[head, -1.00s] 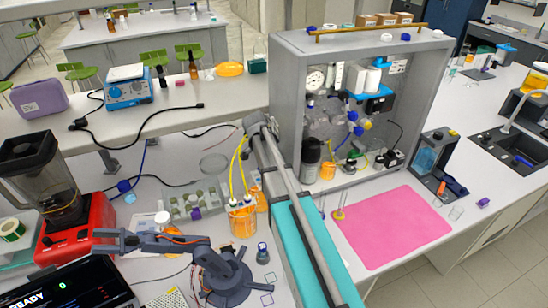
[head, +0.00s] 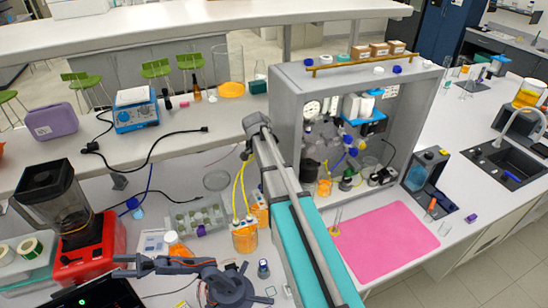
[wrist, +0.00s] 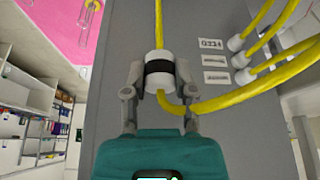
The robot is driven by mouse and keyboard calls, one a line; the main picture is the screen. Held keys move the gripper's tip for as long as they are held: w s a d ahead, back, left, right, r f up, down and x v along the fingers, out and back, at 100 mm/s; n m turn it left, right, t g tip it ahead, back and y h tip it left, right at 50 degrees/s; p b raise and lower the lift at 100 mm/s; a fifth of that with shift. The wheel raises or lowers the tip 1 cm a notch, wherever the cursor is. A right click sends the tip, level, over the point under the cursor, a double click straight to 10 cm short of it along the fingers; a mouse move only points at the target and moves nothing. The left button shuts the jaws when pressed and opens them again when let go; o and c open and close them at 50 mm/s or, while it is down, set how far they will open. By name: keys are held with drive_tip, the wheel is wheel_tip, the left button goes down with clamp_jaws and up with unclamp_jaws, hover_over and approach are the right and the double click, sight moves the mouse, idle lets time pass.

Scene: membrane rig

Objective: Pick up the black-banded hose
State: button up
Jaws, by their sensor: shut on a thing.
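The black-banded hose is a yellow hose (wrist: 172,103) with a white collar and a black band (wrist: 159,67) around it, in the middle of the wrist view. My gripper (wrist: 158,75) has one finger on each side of the collar and is shut on it. The hose runs up out of the wrist view above the collar, and a yellow length curves away to the right below it. In the head view I cannot make out my gripper or the banded collar.
In the wrist view, other yellow hoses enter white fittings (wrist: 237,43) beside white labels (wrist: 215,60) on a grey panel (wrist: 205,120). In the head view, the grey rig frame (head: 352,58) stands behind a pink mat (head: 385,245). An orange jar (head: 244,237) with yellow hoses stands left.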

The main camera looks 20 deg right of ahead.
drive_tip(key=shift+r+p, duration=0.6)
drive_tip(key=shift+r, duration=0.3)
drive_tip(key=o, duration=0.3)
clamp_jaws()
